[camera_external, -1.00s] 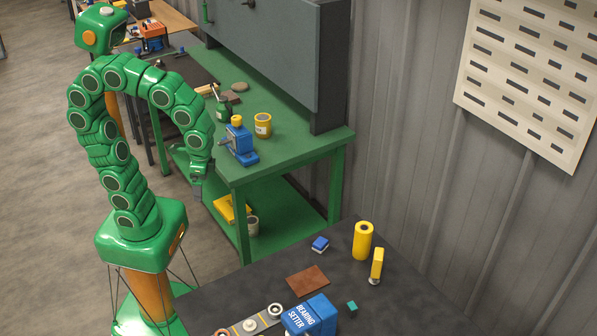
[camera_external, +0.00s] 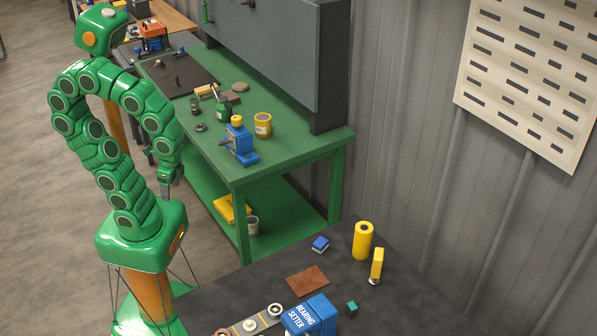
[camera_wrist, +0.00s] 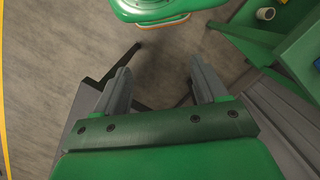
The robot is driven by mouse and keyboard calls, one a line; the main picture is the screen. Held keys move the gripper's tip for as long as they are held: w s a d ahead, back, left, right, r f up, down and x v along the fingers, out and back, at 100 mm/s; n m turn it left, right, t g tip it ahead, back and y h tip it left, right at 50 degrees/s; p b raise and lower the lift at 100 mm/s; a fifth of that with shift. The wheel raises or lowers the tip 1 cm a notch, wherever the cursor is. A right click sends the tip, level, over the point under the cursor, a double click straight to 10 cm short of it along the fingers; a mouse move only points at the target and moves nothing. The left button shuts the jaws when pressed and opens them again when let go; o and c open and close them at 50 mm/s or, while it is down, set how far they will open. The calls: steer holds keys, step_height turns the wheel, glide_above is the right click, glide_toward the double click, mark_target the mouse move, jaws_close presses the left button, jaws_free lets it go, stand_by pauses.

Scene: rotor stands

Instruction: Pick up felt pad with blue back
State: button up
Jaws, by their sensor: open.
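A small block with a blue top and a pale lower layer (camera_external: 320,243), which looks like the felt pad with blue back, lies on the dark table (camera_external: 243,281) in the external view. My gripper (camera_external: 171,189) hangs down well to the left of it, near my own base and left of the green bench. In the wrist view my gripper (camera_wrist: 163,80) has its two grey fingers spread apart with nothing between them. The pad does not show in the wrist view.
On the dark table, a yellow cylinder (camera_external: 363,240), a yellow upright piece (camera_external: 377,265), a teal cube (camera_external: 352,308), a brown sheet (camera_external: 307,281) and a blue bearing setter (camera_external: 318,314) lie around the pad. The green bench (camera_external: 290,156) stands behind, carrying a blue tool (camera_external: 239,145).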

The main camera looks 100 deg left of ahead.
mark_target(319, 243)
steer(key=w+a+f+m+y, duration=0.2)
steer(key=w+a+m+y, duration=0.35)
steer(key=w, duration=0.75)
steer(key=w+a+f+m+y, duration=0.1)
steer(key=w+a+m+y, duration=0.45)
steer(key=w, duration=0.75)
steer(key=w+d+f+m+t, duration=0.2)
steer(key=w+d+f+m, duration=0.2)
steer(key=w+f, duration=0.1)
steer(key=w+d+f+m+t+y, duration=0.1)
steer(key=w+d+f+m+t, duration=0.2)
steer(key=w, duration=0.5)
steer(key=w+d+f+m+t, duration=0.2)
steer(key=w+d+f+m, duration=0.3)
steer(key=w+f, duration=0.2)
steer(key=shift+t, duration=0.3)
steer(key=shift+w+x, duration=0.15)
steer(key=shift+x, duration=1.8)
steer(key=shift+w+x, duration=0.2)
steer(key=shift+x, duration=1.75)
steer(key=shift+r, duration=0.2)
steer(key=c, duration=1)
steer(key=shift+c, duration=0.2)
